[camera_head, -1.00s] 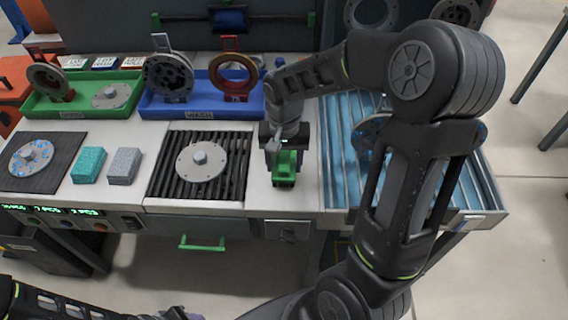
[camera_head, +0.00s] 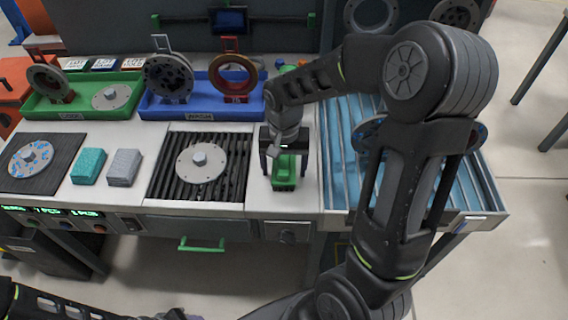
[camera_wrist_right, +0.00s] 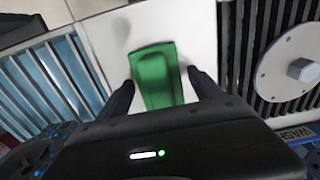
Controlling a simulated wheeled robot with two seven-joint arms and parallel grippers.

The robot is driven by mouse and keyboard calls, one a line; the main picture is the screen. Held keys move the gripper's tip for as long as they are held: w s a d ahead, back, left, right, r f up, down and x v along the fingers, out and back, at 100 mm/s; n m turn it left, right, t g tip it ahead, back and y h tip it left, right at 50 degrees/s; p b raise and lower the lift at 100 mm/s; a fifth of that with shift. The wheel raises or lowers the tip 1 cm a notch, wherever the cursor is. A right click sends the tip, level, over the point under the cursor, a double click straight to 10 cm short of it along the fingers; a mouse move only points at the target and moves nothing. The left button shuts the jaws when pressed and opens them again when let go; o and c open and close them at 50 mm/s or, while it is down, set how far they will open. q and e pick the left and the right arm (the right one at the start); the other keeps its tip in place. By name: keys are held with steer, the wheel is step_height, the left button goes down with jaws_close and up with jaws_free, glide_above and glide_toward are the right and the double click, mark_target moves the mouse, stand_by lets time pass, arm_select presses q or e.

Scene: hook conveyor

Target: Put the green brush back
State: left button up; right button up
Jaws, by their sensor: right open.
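The green brush (camera_head: 284,172) stands on the bare light counter strip (camera_head: 258,196), between the black slatted grate and the blue ribbed tray. In the right wrist view, the brush (camera_wrist_right: 157,75) lies between the two dark fingers, with a gap on each side. My right gripper (camera_head: 284,166) is open, pointing down around the brush, its fingers to the left and right of it. Only a small part of my left gripper (camera_head: 178,314) shows at the bottom edge of the head view; its fingers are not clear.
The black grate (camera_head: 165,191) with a metal disc (camera_head: 202,172) is to the left. The blue ribbed tray (camera_head: 335,150) is to the right. Green (camera_head: 68,113) and blue (camera_head: 170,112) bins stand behind. Teal (camera_head: 88,166) and grey (camera_head: 124,167) blocks sit farther left.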

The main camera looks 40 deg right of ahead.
mark_target(284, 161)
steer(key=shift+r, duration=0.2)
step_height(284, 161, up, 12)
steer(key=shift+s, duration=0.1)
arm_select(q)
steer(key=shift+f, duration=0.15)
steer(key=shift+c, duration=0.4)
stand_by(1.3)
